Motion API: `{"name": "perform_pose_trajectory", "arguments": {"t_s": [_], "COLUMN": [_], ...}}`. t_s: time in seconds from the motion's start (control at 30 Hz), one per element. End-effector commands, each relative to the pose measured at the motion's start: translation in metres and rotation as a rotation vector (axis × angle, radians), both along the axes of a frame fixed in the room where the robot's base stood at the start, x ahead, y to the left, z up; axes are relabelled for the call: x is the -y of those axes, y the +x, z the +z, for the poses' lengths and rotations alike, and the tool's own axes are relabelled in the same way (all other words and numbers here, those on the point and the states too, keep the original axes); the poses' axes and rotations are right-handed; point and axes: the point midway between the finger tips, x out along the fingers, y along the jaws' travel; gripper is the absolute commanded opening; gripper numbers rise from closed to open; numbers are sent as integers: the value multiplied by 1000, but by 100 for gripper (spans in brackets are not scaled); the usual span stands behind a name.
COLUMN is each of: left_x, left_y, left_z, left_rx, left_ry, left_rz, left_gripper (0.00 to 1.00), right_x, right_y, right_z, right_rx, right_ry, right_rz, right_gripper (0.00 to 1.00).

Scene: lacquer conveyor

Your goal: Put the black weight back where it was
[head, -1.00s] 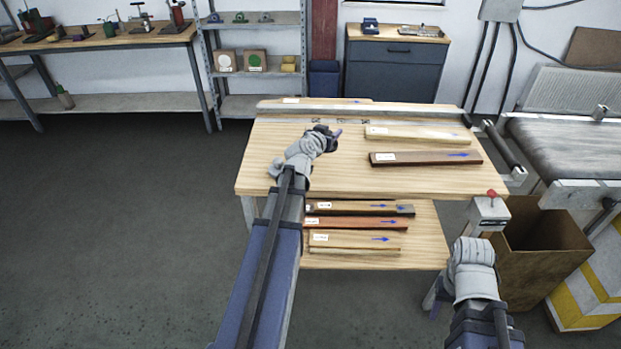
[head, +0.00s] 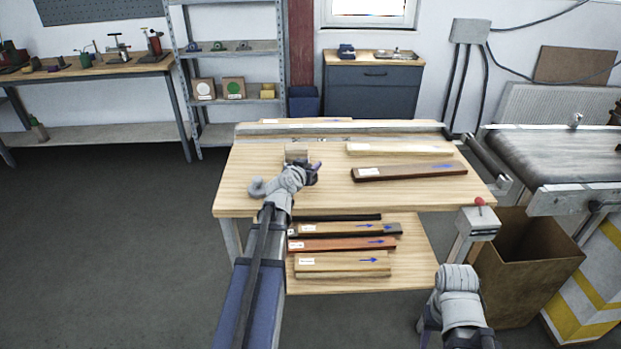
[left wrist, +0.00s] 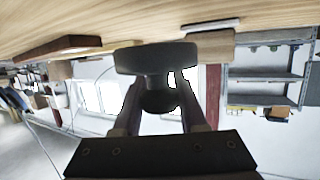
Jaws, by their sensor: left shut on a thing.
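The black weight (left wrist: 156,58), a dark disc with a rounded knob, is between the two fingers of my left gripper (left wrist: 160,98) in the left wrist view. The fingers are shut on the knob. In the head view my left gripper (head: 307,172) is over the left part of the wooden table (head: 250,180); the weight is hard to make out there against the dark gripper. A small tan block (head: 297,154) is just behind the gripper. My right arm is at the lower right, and its fingers are not clear.
A pale board (head: 400,149) and a brown board (head: 410,171) lie on the table's right half. Several boards lie on the lower shelf (head: 415,265). A cardboard bin (head: 525,265) and a conveyor (head: 560,155) stand at right. The table's left end is clear.

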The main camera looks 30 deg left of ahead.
Motion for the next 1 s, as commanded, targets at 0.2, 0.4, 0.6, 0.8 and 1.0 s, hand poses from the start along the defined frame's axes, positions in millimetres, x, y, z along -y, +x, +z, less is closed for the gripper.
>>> {"name": "perform_pose_trajectory", "arguments": {"t_s": [0.2, 0.4, 0.6, 0.8, 1.0], "left_x": [0, 0, 0, 0, 0], "left_y": [0, 0, 0, 0, 0], "left_z": [-25, -38, -35, -39, -39], "left_rx": [1, 1, 1, 0, 0], "left_ry": [0, 0, 0, 0, 0], "left_rz": [1, 1, 1, 0, 0], "left_gripper": [0, 0, 0, 45, 67], "right_x": [0, 0, 0, 0, 0], "right_y": [0, 0, 0, 0, 0], "right_z": [-26, -38, -35, -39, -38], "right_rx": [0, 0, 0, 0, 0], "right_ry": [0, 0, 0, 0, 0], "right_rz": [0, 0, 0, 0, 0], "right_gripper": [50, 50, 50, 50, 50]}}
